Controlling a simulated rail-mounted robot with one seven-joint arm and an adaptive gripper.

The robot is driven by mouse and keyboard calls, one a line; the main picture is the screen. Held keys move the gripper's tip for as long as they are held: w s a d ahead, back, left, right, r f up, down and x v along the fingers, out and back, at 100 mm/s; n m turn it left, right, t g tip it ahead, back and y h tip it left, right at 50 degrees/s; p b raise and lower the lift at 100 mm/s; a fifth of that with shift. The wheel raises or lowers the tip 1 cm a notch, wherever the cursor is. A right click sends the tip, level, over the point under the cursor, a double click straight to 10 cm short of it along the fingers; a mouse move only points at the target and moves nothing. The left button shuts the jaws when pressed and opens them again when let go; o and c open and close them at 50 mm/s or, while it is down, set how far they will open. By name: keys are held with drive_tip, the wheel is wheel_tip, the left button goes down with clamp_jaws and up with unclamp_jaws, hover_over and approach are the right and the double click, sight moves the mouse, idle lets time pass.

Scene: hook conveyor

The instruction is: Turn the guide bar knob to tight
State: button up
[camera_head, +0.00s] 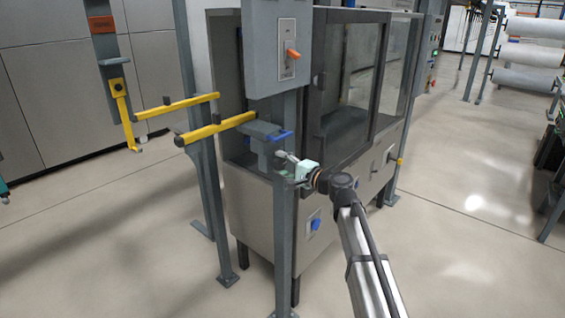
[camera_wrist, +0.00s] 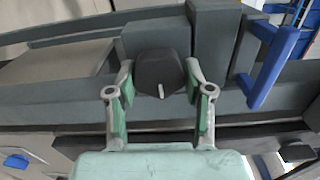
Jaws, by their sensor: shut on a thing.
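The guide bar knob (camera_wrist: 160,66) is dark and round, with a short white mark pointing to the bottom of the wrist view. It sits on a grey block on the machine's frame. My gripper (camera_wrist: 159,77) has one finger on each side of it and is closed on it. In the head view my gripper (camera_head: 300,168) is at the front post, just below the blue handle. The knob is too small and covered to make out there. No scale or label for tight shows beside it.
The blue handle (camera_wrist: 274,66) stands close to the right of the knob. Two yellow bars (camera_head: 215,128) reach out left of the machine. A grey box with an orange switch (camera_head: 293,54) hangs above my gripper. A blue knob (camera_head: 316,224) is lower on the cabinet.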

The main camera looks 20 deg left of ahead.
drive_tip(key=m+p, duration=0.1)
drive_tip(key=m, duration=0.1)
drive_tip(key=m+p, duration=0.1)
drive_tip(key=m, duration=0.1)
drive_tip(key=shift+r+m, duration=0.2)
drive_tip(key=shift+m, duration=0.1)
drive_tip(key=m+p, duration=0.3)
drive_tip(key=m, duration=0.1)
drive_tip(key=shift+m, duration=0.3)
drive_tip(key=m+p, duration=0.4)
drive_tip(key=shift+a+m, duration=0.1)
drive_tip(key=shift+m, duration=0.2)
drive_tip(key=shift+s+f+m+p, duration=0.1)
drive_tip(key=shift+f+m+p, duration=0.1)
drive_tip(key=shift+m+p, duration=1.95)
drive_tip(key=shift+m, duration=0.25)
drive_tip(key=o, duration=1.2)
drive_tip(key=shift+f, duration=0.1)
drive_tip(key=shift+c, duration=0.2)
drive_tip(key=shift+s, duration=0.1)
